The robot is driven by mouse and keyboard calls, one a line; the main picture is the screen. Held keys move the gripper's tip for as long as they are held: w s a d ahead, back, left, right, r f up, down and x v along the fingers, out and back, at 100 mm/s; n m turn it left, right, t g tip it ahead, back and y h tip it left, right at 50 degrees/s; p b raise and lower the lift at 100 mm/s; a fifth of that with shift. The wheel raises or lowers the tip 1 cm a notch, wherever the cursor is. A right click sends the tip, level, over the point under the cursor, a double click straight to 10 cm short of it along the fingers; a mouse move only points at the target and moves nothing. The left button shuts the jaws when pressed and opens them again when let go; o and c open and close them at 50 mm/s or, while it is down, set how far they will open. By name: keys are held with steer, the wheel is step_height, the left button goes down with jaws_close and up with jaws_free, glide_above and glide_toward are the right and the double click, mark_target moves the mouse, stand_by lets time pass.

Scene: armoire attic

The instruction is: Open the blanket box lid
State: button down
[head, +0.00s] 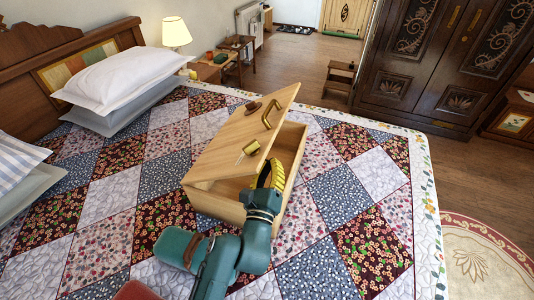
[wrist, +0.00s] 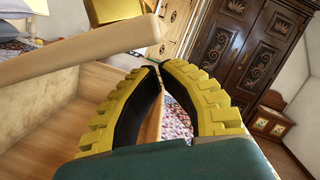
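The blanket box (head: 215,206) is a pale wooden box on the patchwork bed. Its lid (head: 222,150) is partly open and tilted, with a dark gap beneath it. In the wrist view the gripper's fingertips (wrist: 158,67) come together with nothing seen held. The lid edge (wrist: 85,50) passes above and left of them. Whether they touch it is unclear.
The quilted bed (head: 345,200) surrounds the box, with pillows (head: 122,80) at the left. A lit lamp (head: 176,34) stands behind. A dark armoire (head: 430,60) and a small wooden step stool (head: 340,80) stand beyond the bed. Floor is open at the right.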

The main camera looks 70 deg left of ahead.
steer(key=shift+s+a+r+p, duration=0.3)
steer(key=shift+s+r+p, duration=0.2)
steer(key=shift+r, duration=0.3)
steer(key=shift+s+a+r+p, duration=0.1)
steer(key=shift+r+p, duration=0.3)
steer(key=shift+p, duration=0.05)
